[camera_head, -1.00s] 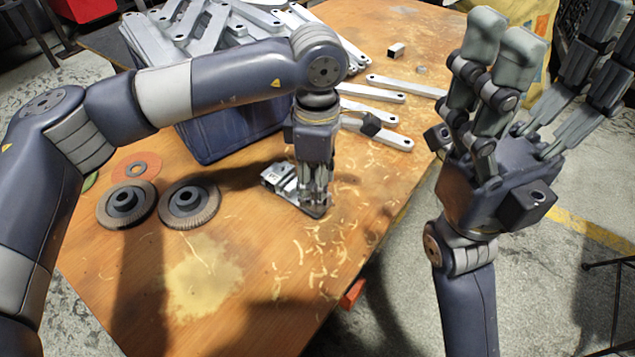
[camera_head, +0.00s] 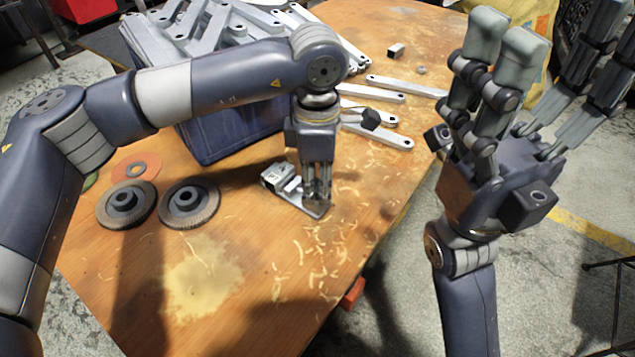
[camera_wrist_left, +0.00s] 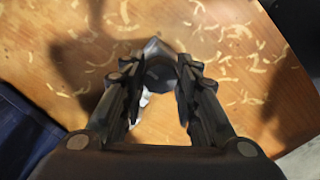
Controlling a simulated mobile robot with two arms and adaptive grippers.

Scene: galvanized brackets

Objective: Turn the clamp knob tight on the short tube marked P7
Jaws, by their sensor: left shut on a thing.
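A small metal clamp with a flat base plate (camera_head: 311,207) lies on the wooden table. The short square tube (camera_head: 272,178) sits at its left end; I cannot read a P7 mark on it. My left gripper (camera_head: 317,196) points straight down over the right part of the clamp. In the left wrist view its fingers (camera_wrist_left: 158,78) are closed around a dark round knob (camera_wrist_left: 160,70), with a corner of the metal plate (camera_wrist_left: 153,45) just beyond. The fingers largely hide the knob in the head view. My right gripper (camera_head: 545,75) is raised at the right, fingers spread, empty.
A blue crate (camera_head: 225,137) heaped with galvanized brackets stands behind my left arm. Two grinding discs (camera_head: 188,203) lie left of the clamp. Loose flat brackets (camera_head: 372,90) lie behind it. Wood shavings cover the table's front, which is otherwise clear.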

